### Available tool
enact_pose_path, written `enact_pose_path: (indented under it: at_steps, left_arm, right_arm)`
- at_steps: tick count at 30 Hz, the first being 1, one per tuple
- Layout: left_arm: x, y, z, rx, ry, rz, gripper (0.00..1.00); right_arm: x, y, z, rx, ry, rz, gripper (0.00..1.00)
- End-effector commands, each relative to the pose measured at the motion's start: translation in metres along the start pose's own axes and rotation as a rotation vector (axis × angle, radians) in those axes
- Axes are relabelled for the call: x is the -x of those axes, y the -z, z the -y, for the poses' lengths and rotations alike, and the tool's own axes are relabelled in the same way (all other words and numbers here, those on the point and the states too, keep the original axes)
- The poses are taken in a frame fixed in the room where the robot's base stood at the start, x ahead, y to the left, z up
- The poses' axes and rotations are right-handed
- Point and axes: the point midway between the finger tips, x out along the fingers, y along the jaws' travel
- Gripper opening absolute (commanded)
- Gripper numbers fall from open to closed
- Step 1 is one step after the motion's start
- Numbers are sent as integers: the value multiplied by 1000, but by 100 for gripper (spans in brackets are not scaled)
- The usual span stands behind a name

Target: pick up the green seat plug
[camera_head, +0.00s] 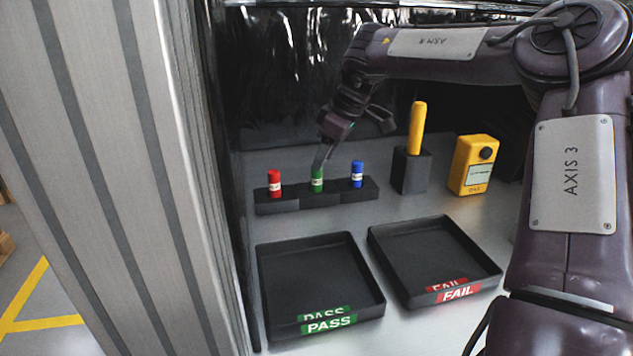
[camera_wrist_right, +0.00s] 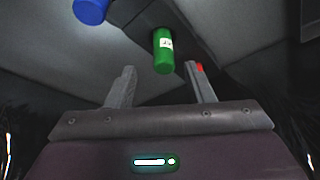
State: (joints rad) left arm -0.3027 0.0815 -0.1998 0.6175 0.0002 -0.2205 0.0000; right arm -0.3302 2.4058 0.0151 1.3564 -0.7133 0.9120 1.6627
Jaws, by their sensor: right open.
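The green seat plug (camera_head: 317,182) stands upright in the middle of a dark rack (camera_head: 340,196), between a red plug (camera_head: 274,183) and a blue plug (camera_head: 357,174). My right gripper (camera_head: 320,160) is right above and behind the green plug in the head view. In the right wrist view the gripper (camera_wrist_right: 163,85) is open, with the green plug (camera_wrist_right: 163,50) ahead of and between its two fingers, nothing held. The blue plug (camera_wrist_right: 90,10) is cut by the top edge there. A bit of red shows behind the right finger. My left gripper is not in view.
A black PASS tray (camera_head: 270,292) and a black FAIL tray (camera_head: 386,250) lie in front of the rack. A dark holder (camera_head: 411,172) with a yellow handle (camera_head: 417,128) and a yellow meter (camera_head: 473,165) stand to the right. A ribbed grey panel (camera_head: 110,160) rises at the left.

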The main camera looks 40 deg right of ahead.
Motion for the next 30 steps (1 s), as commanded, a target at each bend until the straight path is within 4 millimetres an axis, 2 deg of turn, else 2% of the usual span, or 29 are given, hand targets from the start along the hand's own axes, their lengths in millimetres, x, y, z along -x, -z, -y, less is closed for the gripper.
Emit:
enact_pose_path:
  at_steps: [9,18,28,30]
  left_arm:
    - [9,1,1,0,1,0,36]
    - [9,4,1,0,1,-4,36]
    - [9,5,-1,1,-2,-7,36]
    - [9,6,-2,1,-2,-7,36]
  right_arm:
    - [-42,0,6,0,1,0,48]
    - [-47,0,6,0,0,-1,47]
    - [-46,0,6,0,-1,-1,4]
    - [-46,0,6,0,-1,-2,0]
